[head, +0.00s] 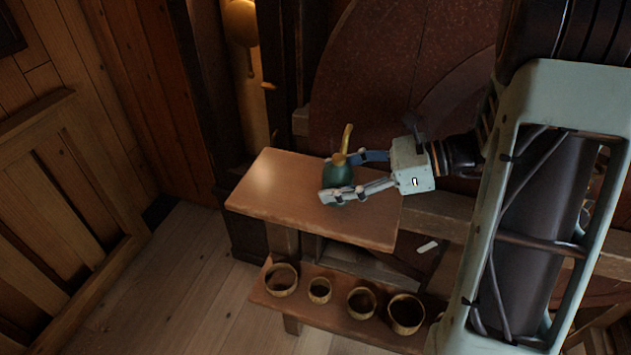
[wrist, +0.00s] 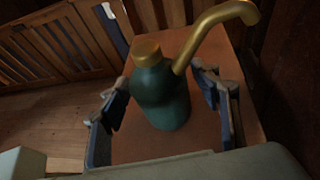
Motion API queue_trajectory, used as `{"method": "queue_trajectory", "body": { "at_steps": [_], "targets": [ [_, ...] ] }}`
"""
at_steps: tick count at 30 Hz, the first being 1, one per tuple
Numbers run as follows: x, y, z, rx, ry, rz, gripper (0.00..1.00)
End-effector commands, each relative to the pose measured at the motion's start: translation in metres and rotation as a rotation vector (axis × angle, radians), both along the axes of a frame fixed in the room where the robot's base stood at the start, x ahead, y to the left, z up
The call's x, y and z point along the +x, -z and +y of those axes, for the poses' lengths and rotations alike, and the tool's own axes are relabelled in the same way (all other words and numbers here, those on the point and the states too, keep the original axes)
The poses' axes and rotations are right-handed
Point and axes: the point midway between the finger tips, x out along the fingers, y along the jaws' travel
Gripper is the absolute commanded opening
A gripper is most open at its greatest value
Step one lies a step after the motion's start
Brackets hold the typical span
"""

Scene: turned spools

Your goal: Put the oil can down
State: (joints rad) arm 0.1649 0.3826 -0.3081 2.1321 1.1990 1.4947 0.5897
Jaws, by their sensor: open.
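The oil can (head: 337,175) is dark green with a brass cap and a curved brass spout. It stands upright on the wooden bench top (head: 285,190). In the wrist view the oil can (wrist: 162,98) is between the two fingers, with a visible gap on each side. My gripper (head: 343,177) reaches in from the right, and its fingers are open around the can. The fingers also show in the wrist view (wrist: 160,110). The can's lower part is partly hidden by the near finger in the head view.
A lower shelf (head: 333,307) holds several round woven-looking bowls (head: 282,279). A small white block (head: 428,246) lies right of the bench top. A large dark red wheel (head: 390,70) stands behind. The left part of the bench top is clear.

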Motion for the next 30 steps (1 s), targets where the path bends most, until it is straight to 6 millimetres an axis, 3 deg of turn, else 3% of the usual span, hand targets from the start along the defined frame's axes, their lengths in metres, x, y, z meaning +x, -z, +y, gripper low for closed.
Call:
{"method": "queue_trajectory", "body": {
  "at_steps": [6, 12, 30],
  "targets": [
    [-0.007, -0.016, -0.041, -0.002, 0.003, 0.000, 0.57],
    [-0.011, -0.024, -0.058, -0.001, -0.001, 0.001, 0.57],
    [-0.011, -0.027, -0.058, -0.024, -0.020, -0.020, 0.57]
  ]
}}
